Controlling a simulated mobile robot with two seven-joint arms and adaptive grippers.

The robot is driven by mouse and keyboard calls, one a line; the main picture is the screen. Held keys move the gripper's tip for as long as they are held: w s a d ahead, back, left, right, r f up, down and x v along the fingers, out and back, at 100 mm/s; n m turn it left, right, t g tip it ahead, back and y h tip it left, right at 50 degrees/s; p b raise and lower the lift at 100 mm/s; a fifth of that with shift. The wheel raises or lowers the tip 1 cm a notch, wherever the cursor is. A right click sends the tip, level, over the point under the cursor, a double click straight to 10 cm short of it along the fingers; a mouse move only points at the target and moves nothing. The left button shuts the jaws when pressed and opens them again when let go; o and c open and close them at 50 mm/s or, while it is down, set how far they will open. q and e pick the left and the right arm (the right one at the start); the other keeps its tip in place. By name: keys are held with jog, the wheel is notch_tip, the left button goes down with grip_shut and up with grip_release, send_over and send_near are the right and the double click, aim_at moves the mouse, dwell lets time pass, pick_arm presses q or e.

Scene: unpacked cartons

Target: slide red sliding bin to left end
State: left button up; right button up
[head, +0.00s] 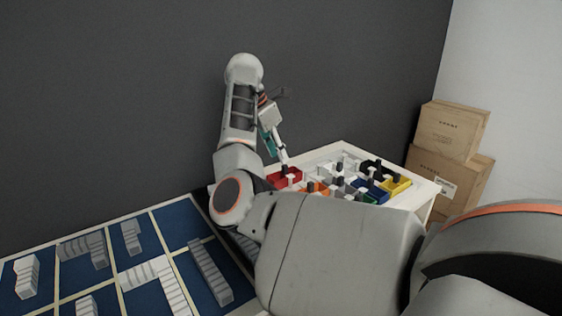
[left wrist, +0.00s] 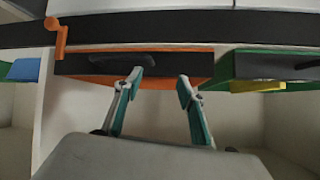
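The red sliding bin (head: 291,181) is at the left end of the white-framed table (head: 334,147) in the head view, near its left rim. My right gripper (head: 283,160) reaches down to it from above, its fingertips at the bin's dark upright handle. It is too small to tell whether the fingers are closed on that handle. My left gripper (left wrist: 160,78) is open and empty in the left wrist view, its two fingertips apart in front of an orange-edged bin (left wrist: 203,68) with a black front. My left gripper does not show in the head view.
Orange, white, blue, yellow (head: 396,188) and black bins with dark handles crowd the table right of the red bin. A blue-panelled surface (head: 110,235) with grey stepped blocks lies at left. Cardboard cartons (head: 447,130) stand behind at right. A green bin (left wrist: 240,68) shows in the wrist view.

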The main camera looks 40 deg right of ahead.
jog(key=v, duration=0.7)
jog(key=shift+a+r, duration=0.1)
